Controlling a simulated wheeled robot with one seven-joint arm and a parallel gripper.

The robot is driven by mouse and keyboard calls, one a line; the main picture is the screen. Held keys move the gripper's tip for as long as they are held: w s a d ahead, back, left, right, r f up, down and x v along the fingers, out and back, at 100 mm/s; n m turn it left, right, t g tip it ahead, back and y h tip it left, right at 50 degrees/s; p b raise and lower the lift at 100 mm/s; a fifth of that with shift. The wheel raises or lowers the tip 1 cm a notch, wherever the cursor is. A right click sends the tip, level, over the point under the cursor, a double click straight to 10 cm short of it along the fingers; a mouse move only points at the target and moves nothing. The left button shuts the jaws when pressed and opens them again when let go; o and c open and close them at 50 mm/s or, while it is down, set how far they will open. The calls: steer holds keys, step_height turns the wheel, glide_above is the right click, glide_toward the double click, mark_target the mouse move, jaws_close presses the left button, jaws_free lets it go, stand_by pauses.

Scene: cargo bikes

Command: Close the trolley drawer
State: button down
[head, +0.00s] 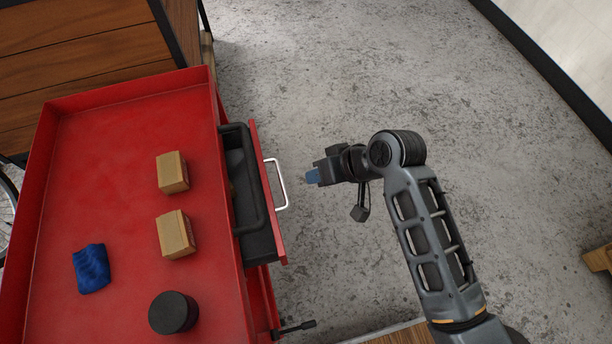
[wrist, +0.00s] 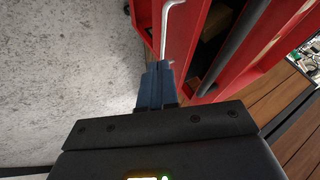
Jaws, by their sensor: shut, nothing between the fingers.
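The red trolley (head: 120,110) stands at the left in the head view. Its drawer (head: 268,190) sticks out part way on the right side, with a dark inside and a pale bar handle (head: 282,184) on its front. The drawer front (wrist: 187,35) and handle (wrist: 164,28) also show in the wrist view. My gripper (head: 312,177) is shut and empty, with blue fingers, a little to the right of the handle in the head view. In the wrist view my fingers (wrist: 158,70) overlap the handle's lower end; I cannot tell whether they touch it.
On the trolley top lie two cardboard boxes (head: 172,173), a blue cloth (head: 91,268) and a black round container (head: 173,313). A wooden-sided crate (head: 80,50) stands at the upper left. Grey floor (head: 330,80) beyond my gripper is clear.

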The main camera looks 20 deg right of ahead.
mark_target(270, 206)
steer(key=a+f+g+y, duration=0.1)
steer(key=a+f, duration=0.1)
steer(key=s+a+f+m+g+y, duration=0.1)
steer(key=a+f+g, duration=0.1)
steer(key=f, duration=0.1)
steer(key=a+f+g+y, duration=0.1)
steer(key=a+f, duration=0.1)
steer(key=a, duration=0.1)
steer(key=shift+s+a+f+g+y, duration=0.1)
steer(key=shift+s+f+g+y, duration=0.05)
steer(key=shift+f+g+y, duration=0.15)
stand_by(0.6)
steer(key=shift+a, duration=0.1)
steer(key=a, duration=0.4)
steer(key=shift+a+p, duration=0.3)
steer(key=shift+d+r, duration=0.1)
steer(key=shift+r, duration=0.05)
